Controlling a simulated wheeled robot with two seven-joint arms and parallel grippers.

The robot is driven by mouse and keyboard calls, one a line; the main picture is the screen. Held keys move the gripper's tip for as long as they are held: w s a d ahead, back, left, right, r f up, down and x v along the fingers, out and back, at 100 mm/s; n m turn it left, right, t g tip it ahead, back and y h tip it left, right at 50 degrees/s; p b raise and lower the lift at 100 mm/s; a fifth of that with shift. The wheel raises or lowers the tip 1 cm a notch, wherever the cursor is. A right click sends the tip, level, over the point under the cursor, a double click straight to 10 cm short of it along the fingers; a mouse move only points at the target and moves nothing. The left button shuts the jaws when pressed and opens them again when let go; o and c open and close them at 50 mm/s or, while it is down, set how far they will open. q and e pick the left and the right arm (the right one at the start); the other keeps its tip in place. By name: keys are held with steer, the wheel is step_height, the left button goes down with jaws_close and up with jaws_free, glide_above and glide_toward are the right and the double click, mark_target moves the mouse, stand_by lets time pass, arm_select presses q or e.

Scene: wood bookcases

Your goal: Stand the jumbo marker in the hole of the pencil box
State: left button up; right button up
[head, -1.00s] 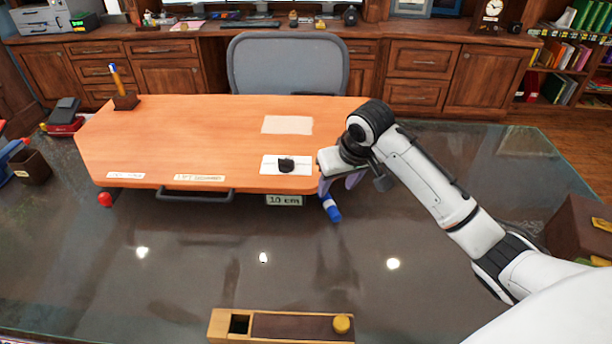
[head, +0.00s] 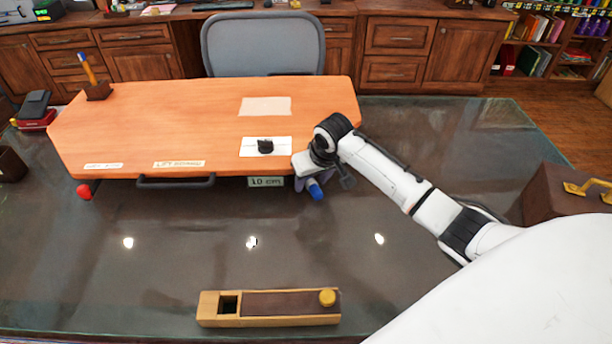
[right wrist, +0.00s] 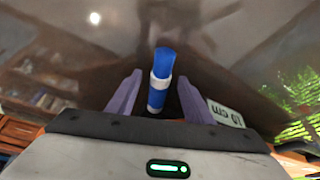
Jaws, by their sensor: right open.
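The jumbo marker (head: 316,192) is blue with a white band and lies near the front right corner of the raised wooden board. In the right wrist view the marker (right wrist: 159,80) lies between the two purple fingers of my right gripper (right wrist: 157,92), with a gap on each side. My right gripper (head: 312,185) is open, low at the board's edge, and hides part of the marker in the head view. The pencil box (head: 268,321) is light wood with a dark lid and yellow knob. Its square hole (head: 228,305) is at the left end and looks empty. My left gripper is not in view.
The wooden board (head: 200,125) stands raised over the glass table (head: 180,270), with a "10 cm" label (head: 266,182) and a black handle (head: 176,182) at its front. A brown case (head: 550,195) stands at right. The glass between board and pencil box is clear.

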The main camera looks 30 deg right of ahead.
steer(key=c, duration=1.1)
jaws_close()
steer(key=shift+r, duration=0.15)
